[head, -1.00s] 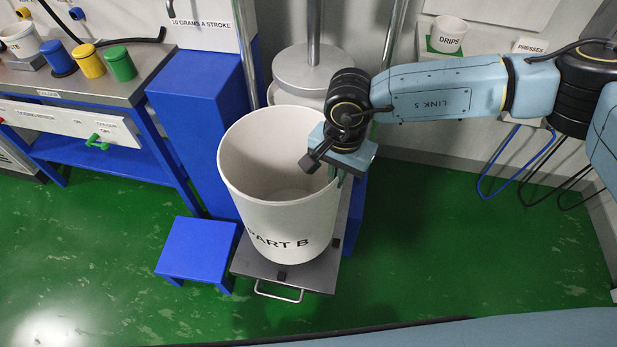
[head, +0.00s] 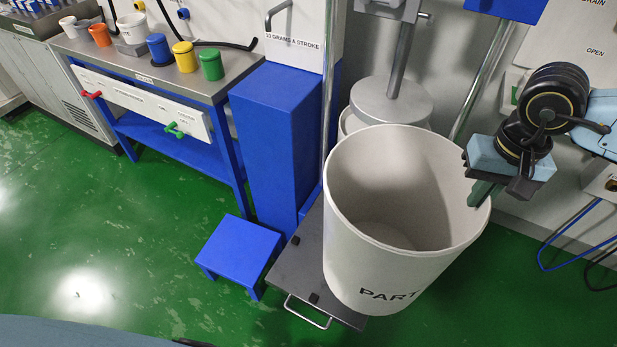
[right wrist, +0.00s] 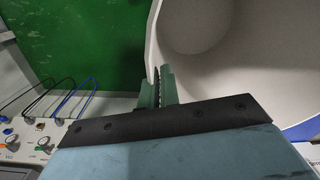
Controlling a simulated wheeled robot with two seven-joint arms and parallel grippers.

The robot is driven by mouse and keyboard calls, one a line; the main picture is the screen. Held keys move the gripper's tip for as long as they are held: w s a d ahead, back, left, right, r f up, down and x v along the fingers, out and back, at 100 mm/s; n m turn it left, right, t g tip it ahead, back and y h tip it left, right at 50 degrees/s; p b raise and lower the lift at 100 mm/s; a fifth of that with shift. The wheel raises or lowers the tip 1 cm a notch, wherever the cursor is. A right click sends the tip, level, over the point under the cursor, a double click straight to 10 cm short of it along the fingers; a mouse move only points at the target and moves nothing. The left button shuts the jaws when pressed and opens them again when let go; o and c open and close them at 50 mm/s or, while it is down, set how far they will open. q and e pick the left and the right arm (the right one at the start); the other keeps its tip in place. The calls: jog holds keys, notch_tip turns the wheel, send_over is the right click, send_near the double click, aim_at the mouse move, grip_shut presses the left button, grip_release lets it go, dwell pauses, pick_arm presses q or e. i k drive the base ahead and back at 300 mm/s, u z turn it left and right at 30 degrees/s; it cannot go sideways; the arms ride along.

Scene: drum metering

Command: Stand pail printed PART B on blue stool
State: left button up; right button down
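The large white pail (head: 385,265) shows part of its print, "PART", on its front; the rest of the lettering is out of sight round the right side. It is empty and about upright, and appears raised above the grey plate (head: 300,262). My right gripper (head: 482,192) is shut on the pail's right rim. In the right wrist view its fingers (right wrist: 160,90) straddle the pail wall (right wrist: 190,75). The low blue stool (head: 240,250) stands on the floor left of the plate, its top bare. My left gripper is not in view.
A tall blue column (head: 275,140) rises behind the stool. A follower disc on a rod (head: 392,102) stands behind the pail. A bench (head: 185,80) with coloured cups is at the back left. Green floor (head: 110,235) is clear left of the stool.

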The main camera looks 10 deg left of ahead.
aim_at(238, 247)
jog(key=z, duration=1.7)
jog(key=k, duration=1.75)
jog(key=u, duration=1.7)
jog(key=i, duration=0.45)
jog(key=u, duration=0.05)
